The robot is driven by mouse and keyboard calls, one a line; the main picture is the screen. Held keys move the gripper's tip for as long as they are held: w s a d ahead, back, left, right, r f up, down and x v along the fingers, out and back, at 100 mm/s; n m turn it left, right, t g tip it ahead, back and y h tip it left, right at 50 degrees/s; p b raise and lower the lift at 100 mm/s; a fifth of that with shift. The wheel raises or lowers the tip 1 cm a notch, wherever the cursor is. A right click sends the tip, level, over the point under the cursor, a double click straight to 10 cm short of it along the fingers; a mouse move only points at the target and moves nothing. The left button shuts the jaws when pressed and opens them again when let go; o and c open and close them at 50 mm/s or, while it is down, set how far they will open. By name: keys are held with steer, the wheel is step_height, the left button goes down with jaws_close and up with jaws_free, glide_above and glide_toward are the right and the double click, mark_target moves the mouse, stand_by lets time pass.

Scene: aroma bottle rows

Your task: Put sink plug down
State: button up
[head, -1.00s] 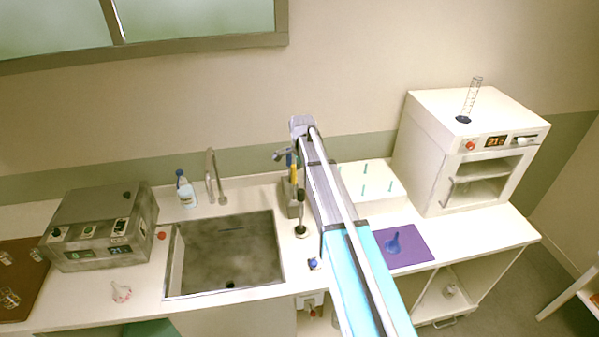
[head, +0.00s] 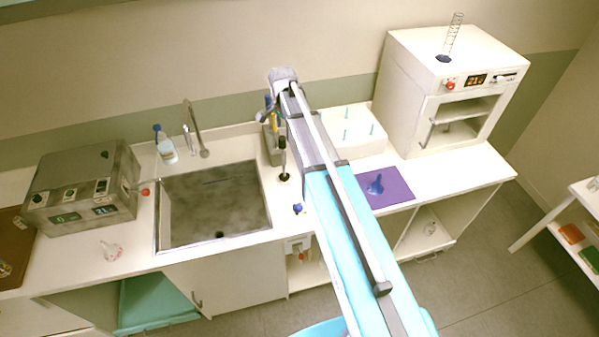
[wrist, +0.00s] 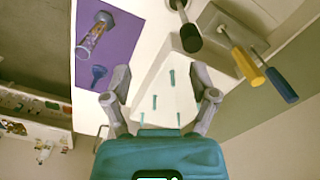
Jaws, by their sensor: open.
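My gripper (wrist: 160,82) is open and empty in the wrist view, with its fingers spread over the white block with teal pegs. In the head view my arm hides the gripper's fingers. The steel sink (head: 213,207) is left of my arm. A small dark round spot (head: 220,234) lies on its floor near the front; I cannot tell whether it is the sink plug or the open drain. No sink plug is clearly seen elsewhere.
The white pegged block (head: 352,136) stands beside a purple mat (head: 398,190) bearing a blue funnel (head: 375,185). A tall black-handled tool (head: 284,163) stands right of the sink. A faucet (head: 195,125), bottle (head: 166,149) and grey machine (head: 84,185) are left. A white oven (head: 410,85) is right.

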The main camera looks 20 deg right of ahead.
steer(key=s+n, duration=1.2)
steer(key=s, duration=1.2)
steer(key=shift+a, duration=0.4)
step_height(320, 180, down, 19)
steer(key=b, duration=1.9)
